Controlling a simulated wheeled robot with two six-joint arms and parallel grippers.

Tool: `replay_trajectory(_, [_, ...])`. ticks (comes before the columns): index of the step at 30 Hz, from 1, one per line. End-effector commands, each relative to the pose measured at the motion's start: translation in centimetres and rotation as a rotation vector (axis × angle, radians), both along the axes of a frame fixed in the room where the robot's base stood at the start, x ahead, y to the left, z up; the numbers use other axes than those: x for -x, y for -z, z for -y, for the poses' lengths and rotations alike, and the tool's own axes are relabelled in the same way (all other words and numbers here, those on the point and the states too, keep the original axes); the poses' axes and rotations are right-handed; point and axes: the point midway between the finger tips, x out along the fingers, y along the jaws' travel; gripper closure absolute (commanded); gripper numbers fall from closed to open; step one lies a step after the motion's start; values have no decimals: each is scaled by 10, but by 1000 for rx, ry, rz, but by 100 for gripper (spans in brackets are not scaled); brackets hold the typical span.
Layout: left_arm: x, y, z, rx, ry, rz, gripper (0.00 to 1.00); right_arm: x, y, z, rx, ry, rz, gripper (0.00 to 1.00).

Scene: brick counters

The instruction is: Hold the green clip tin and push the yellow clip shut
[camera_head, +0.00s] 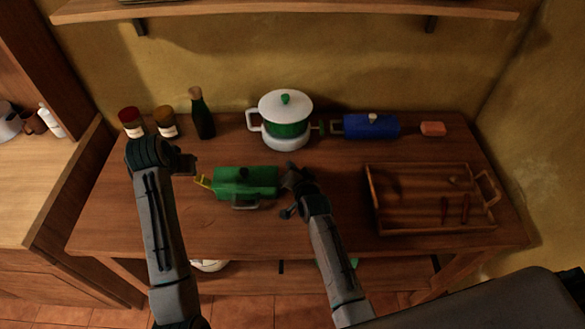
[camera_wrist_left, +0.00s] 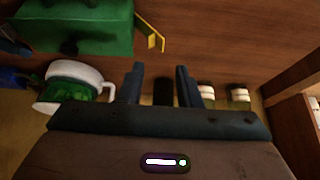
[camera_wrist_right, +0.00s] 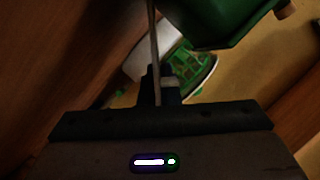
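The green clip tin (camera_head: 246,180) sits on the wooden counter, with a grey handle (camera_head: 245,204) at its front. The yellow clip (camera_head: 203,182) sticks out at an angle from its left end. In the left wrist view the tin (camera_wrist_left: 75,25) is at the upper left and the clip (camera_wrist_left: 151,38) stands out. My left gripper (camera_wrist_left: 160,85) is open and empty, left of the clip and apart from it. My right gripper (camera_wrist_right: 162,88) is beside the tin's right end. Its fingers look close together around a thin grey bar; I cannot tell whether they grip it.
A white and green pot (camera_head: 287,120) stands behind the tin. A dark bottle (camera_head: 201,113) and two jars stand at the back left. A blue tin (camera_head: 371,126) and an orange block (camera_head: 432,129) lie at the back right. A wooden tray (camera_head: 430,222) fills the right side.

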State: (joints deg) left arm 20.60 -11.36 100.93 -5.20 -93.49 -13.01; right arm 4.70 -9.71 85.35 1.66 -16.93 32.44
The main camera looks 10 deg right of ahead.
Motion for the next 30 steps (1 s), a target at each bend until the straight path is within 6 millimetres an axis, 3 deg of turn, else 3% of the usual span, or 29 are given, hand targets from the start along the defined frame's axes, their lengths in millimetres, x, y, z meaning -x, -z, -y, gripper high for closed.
replay_trajectory(1, [-1, 0, 0, -1, 0, -3, 79, 0, 0, 0, 0, 0, -1, 100])
replay_trajectory(4, [-9, 1, 0, -8, 3, -31, 99, 0, 0, 0, 0, 0, -1, 100])
replay_trajectory(5, [-13, 1, 0, -12, 4, -47, 100, 0, 0, 0, 0, -1, -1, 100])
replay_trajectory(12, [-46, 2, -5, -48, 6, -208, 100, 0, 0, 0, 0, 0, 0, 100])
replay_trajectory(20, [-58, 5, -10, -66, -1, -294, 100, 0, 1, 0, 0, 0, -1, 100])
replay_trajectory(30, [-57, 46, -10, -67, 0, -297, 100, 0, 1, 0, 0, 0, -1, 100])
